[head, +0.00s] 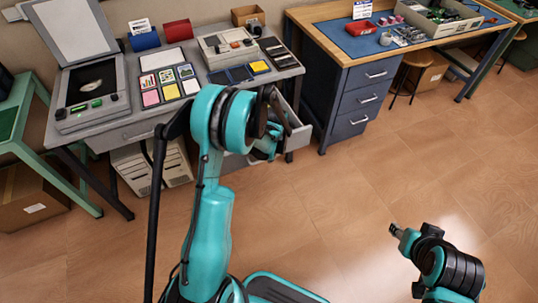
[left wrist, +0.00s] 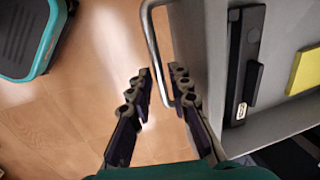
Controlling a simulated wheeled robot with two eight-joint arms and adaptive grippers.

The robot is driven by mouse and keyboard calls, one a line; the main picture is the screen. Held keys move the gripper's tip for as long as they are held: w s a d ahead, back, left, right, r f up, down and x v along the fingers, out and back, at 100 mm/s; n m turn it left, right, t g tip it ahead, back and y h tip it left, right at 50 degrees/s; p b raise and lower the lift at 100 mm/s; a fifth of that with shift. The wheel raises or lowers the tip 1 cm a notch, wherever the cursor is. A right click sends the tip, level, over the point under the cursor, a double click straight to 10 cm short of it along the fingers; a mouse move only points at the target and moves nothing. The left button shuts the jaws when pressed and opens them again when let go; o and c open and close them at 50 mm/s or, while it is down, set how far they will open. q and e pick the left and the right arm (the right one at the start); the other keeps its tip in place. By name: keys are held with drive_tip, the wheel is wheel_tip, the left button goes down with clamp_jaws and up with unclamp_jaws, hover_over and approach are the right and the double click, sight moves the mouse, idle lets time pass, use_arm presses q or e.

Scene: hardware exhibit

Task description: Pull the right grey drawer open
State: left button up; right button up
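The grey desk (head: 120,125) stands at the left in the head view. Its right grey drawer (head: 294,116) shows near the desk's right end, partly hidden behind my left arm, and seems to jut out from the desk. The drawer's metal bar handle (left wrist: 150,38) shows in the left wrist view. My left gripper (left wrist: 159,78) is open, with its fingers on either side of the handle's near end; I cannot tell whether they touch it. In the head view my left gripper (head: 268,142) is mostly hidden by its wrist. My right gripper (head: 396,231) is low at right, over floor, away from the desk.
A scanner (head: 92,95), colored cards and a beige device (head: 228,46) sit on the desk. A blue drawer cabinet (head: 362,97) under a wooden-edged bench stands to the right. A white computer case (head: 150,167) is below the desk. The floor in front is clear.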

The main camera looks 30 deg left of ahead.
use_arm(q)
wheel_tip(320, 180, up, 12)
drive_tip(key=s+d, duration=0.1)
drive_tip(key=shift+s+d, duration=0.2)
drive_tip(key=shift+d, duration=0.15)
drive_tip(key=shift+f, duration=0.1)
drive_tip(key=s+d+r+n+t, duration=0.3)
drive_tip(key=s+d+r+n, duration=0.15)
drive_tip(key=s+r, duration=0.5)
drive_tip(key=s+d+r+n+t+h, duration=0.1)
drive_tip(key=s+d, duration=0.4)
drive_tip(key=s, duration=0.5)
drive_tip(key=shift+s+r+n+t+h, duration=0.25)
drive_tip(key=shift+s+n+t+h, duration=0.1)
drive_tip(key=shift+n+t, duration=0.75)
